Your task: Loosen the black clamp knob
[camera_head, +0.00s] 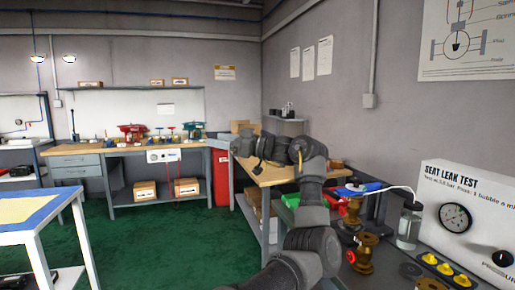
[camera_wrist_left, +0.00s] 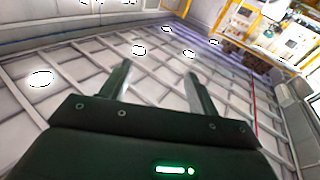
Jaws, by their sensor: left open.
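My left arm rises from the bottom middle of the head view and bends left, with its left gripper (camera_head: 240,146) in front of the wooden bench. In the left wrist view the left gripper (camera_wrist_left: 158,85) has its two fingers spread apart with nothing between them. The wrist view looks past the fingers at a pale ceiling with lamps. I cannot make out the black clamp knob for certain in either view. A black knob (camera_head: 503,258) shows on the white seat leak test panel (camera_head: 440,190), labelled for pressure. My right gripper is not in view.
Brass valves (camera_head: 362,255) with red handles stand on the right-hand bench, beside a clear bottle (camera_head: 409,225) and yellow buttons (camera_head: 445,268). A wooden bench (camera_head: 270,175) is behind my arm. A blue-edged table (camera_head: 40,215) stands at left. Green floor (camera_head: 150,245) between is clear.

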